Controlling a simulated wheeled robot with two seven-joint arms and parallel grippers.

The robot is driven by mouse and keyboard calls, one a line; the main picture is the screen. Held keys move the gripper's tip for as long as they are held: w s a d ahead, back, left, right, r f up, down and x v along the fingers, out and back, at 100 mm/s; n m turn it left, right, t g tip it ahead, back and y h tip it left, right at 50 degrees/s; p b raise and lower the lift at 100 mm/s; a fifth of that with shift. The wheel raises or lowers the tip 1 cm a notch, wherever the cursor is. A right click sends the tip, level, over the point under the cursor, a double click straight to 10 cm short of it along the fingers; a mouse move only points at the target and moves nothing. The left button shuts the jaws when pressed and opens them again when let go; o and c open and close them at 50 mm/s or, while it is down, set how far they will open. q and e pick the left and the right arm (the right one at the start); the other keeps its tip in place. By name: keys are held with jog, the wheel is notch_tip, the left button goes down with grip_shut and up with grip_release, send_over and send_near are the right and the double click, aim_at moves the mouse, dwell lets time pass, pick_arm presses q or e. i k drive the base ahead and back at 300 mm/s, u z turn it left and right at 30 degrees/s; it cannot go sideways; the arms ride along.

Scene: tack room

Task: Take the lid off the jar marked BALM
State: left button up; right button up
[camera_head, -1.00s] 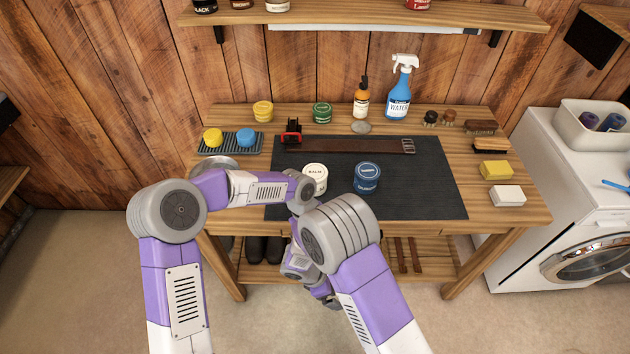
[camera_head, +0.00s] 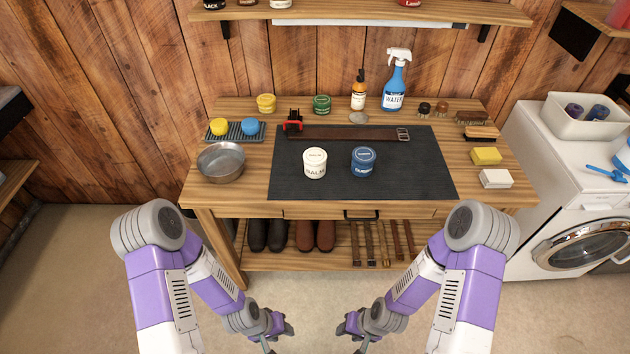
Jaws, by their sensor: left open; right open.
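The white jar marked BALM (camera_head: 315,168) stands upright on the dark mat (camera_head: 410,172) on the workbench, with its pale lid (camera_head: 315,155) on top. A blue jar (camera_head: 363,167) with a blue lid stands just to its right, apart from it. My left gripper (camera_head: 275,340) is low in front of the bench, open and empty, partly cut off by the bottom edge. My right gripper (camera_head: 352,340) is also low in front of the bench, open and empty. Both are well apart from the jars.
A metal bowl (camera_head: 221,163) stands left of the mat. A leather strap (camera_head: 350,133) lies along the mat's back. A yellow block (camera_head: 486,156) and a white block (camera_head: 495,179) lie at right. The mat in front of the jars is clear.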

aim_at(315, 164)
jog(key=k, duration=0.9)
jog(key=z, duration=0.75)
jog(key=i, duration=1.4)
jog(key=u, duration=0.75)
